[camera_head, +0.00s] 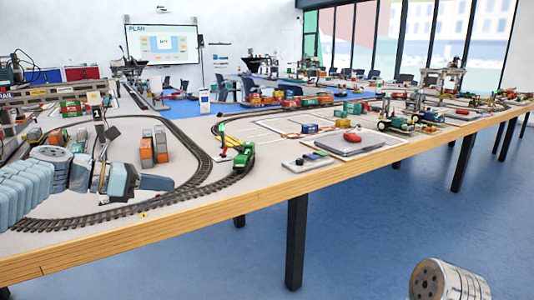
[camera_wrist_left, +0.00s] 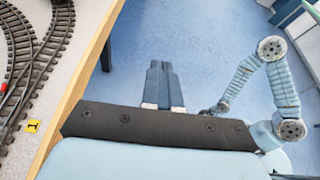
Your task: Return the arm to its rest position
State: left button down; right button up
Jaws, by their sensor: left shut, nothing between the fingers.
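My left arm comes in from the left in the head view, over the near left part of the model-railway table (camera_head: 300,184). Its gripper (camera_head: 170,184) is shut and empty, with the fingers pointing right. In the left wrist view the two dark fingers (camera_wrist_left: 159,68) lie together against the blue floor, beyond the table's wooden edge (camera_wrist_left: 85,75). They touch nothing that I can see.
Curved track (camera_head: 190,182) runs near my left gripper. Orange and grey wagons (camera_head: 153,147) stand behind it, and a green locomotive (camera_head: 244,157) stands to its right. A grey pad (camera_head: 350,143) lies farther right. The blue floor (camera_head: 370,220) in front of the table is mostly open.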

pick_arm(q)
jog(key=w+d+f+n+t, duration=0.1)
jog(key=w+d+f+n, duration=0.1)
jog(key=f+n, duration=0.3)
jog(key=w+d+f+n+t+h, duration=0.1)
jog(key=w+d+f+n, duration=0.2)
jog(key=f+n, duration=0.2)
jog(key=w+d+f+n+t, duration=0.1)
jog(key=w+d+f+n, duration=0.1)
jog(key=f+n, duration=0.3)
jog(key=s+d+f+n+y, duration=0.1)
jog(key=s+f+n+y, duration=0.15)
jog(key=f+n, duration=0.8)
jog(key=s+d+f+n+y, duration=0.1)
jog(key=d+f+n+y, duration=0.15)
jog(key=f+n, duration=0.75)
jog(key=s+d+f+n+g+y, duration=0.1)
jog(key=s+f+n+g, duration=0.3)
jog(key=s+f, duration=0.7)
jog(key=s+d+f+n+g+y, duration=0.1)
jog(key=s+f+n+g, duration=0.4)
jog(key=s, duration=1.2)
notch_tip(320, 180, down, 7)
jog(key=n+y, duration=0.1)
jog(key=n, duration=0.2)
jog(key=shift+s+y, duration=0.4)
jog(key=shift+r+n, duration=0.1)
jog(key=shift+n, duration=0.15)
